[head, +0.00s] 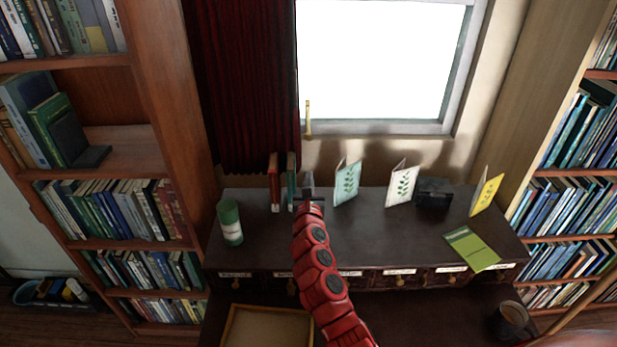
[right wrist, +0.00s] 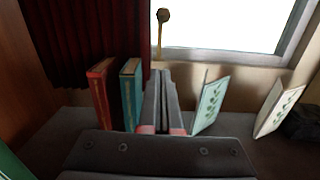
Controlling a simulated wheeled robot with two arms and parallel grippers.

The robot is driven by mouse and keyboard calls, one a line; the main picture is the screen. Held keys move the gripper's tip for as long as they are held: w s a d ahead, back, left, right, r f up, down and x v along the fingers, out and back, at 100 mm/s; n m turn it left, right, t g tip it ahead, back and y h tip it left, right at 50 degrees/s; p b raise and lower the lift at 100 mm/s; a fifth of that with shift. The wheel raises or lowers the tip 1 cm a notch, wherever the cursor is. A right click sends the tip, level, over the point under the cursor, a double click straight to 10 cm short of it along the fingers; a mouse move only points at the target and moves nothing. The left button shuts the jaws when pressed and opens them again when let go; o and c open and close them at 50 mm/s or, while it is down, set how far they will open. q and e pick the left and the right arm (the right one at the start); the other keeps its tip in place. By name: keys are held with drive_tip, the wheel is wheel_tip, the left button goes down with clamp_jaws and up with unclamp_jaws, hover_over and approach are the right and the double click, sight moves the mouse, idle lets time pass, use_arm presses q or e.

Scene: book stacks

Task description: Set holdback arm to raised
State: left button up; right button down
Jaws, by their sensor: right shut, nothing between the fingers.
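The brass holdback arm (head: 308,118) is upright against the wall at the right edge of the dark red curtain (head: 240,80), by the window's lower left corner. In the right wrist view the holdback arm (right wrist: 162,35) shows a round knob at its top end. My right gripper (head: 308,190) is over the back of the desk, below the holdback arm and apart from it. In the right wrist view my right gripper's fingers (right wrist: 163,118) are together and empty. The curtain hangs loose left of the arm. My left gripper is not in view.
A red book (head: 274,182) and a teal book (head: 291,181) stand close left of my right gripper. A teal card (head: 347,182) stands to its right. A green can (head: 230,222) is at the left of the desk (head: 370,240). Bookcases flank both sides.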

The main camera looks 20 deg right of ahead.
drive_tip(key=w+d+r, duration=0.2)
drive_tip(key=w+r, duration=0.2)
drive_tip(key=w, duration=0.3)
drive_tip(key=shift+w+d+p, duration=0.15)
drive_tip(key=shift+w+p, duration=0.1)
drive_tip(key=shift+p, duration=0.2)
drive_tip(key=shift+r, duration=0.1)
